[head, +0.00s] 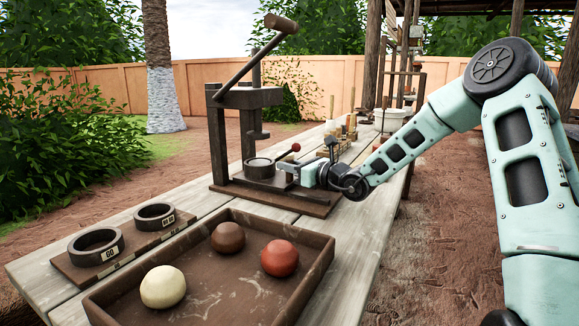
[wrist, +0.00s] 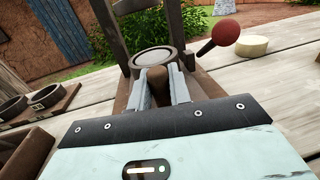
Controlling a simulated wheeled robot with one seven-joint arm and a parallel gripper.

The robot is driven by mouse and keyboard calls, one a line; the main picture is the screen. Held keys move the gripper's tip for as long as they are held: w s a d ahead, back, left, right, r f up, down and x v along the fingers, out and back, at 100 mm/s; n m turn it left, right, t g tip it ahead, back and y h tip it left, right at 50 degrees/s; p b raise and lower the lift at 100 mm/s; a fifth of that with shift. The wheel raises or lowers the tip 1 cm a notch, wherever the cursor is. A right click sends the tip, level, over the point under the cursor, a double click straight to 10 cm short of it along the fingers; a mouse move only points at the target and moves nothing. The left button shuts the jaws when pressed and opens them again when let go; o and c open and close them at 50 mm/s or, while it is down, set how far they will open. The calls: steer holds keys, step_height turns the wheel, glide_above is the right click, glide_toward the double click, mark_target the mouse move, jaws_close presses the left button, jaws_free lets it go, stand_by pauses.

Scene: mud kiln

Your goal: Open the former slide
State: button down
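The press (head: 246,97) stands upright on a dark base on the table, with a long lever raised at its top. The former slide (head: 258,182) sits low in the press and carries a dark ring (head: 260,167); the ring also shows ahead in the wrist view (wrist: 153,60). A brown wooden handle (wrist: 158,88) points from the slide toward me. My gripper (head: 292,170) is at the slide's near right side. In the wrist view its fingers (wrist: 160,84) lie on both sides of the handle, with no clear gap. The handle is hidden in the head view.
A red-knobbed rod (wrist: 224,34) rises close to the ring. A tray (head: 205,290) with cream, brown and red balls lies in front. A board with two rings (head: 97,245) is at left. Several small pieces (head: 347,127) stand behind my gripper.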

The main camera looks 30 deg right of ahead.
steer(key=p+v, duration=0.1)
steer(key=v, duration=0.3)
steer(key=d+p+v, duration=0.1)
steer(key=p+v, duration=0.1)
steer(key=v, duration=0.3)
steer(key=w+d+p+v, duration=0.1)
steer(key=p+v, duration=0.1)
steer(key=v, duration=0.3)
steer(key=shift+r, duration=0.15)
steer(key=shift+p+v, duration=0.4)
steer(key=shift+v, duration=0.55)
steer(key=shift+d, duration=0.15)
steer(key=c, duration=1.3)
jaws_free()
steer(key=shift+c, duration=0.2)
steer(key=p+v, duration=0.1)
steer(key=v, duration=1.6)
steer(key=shift+s, duration=0.15)
steer(key=shift+d, duration=0.15)
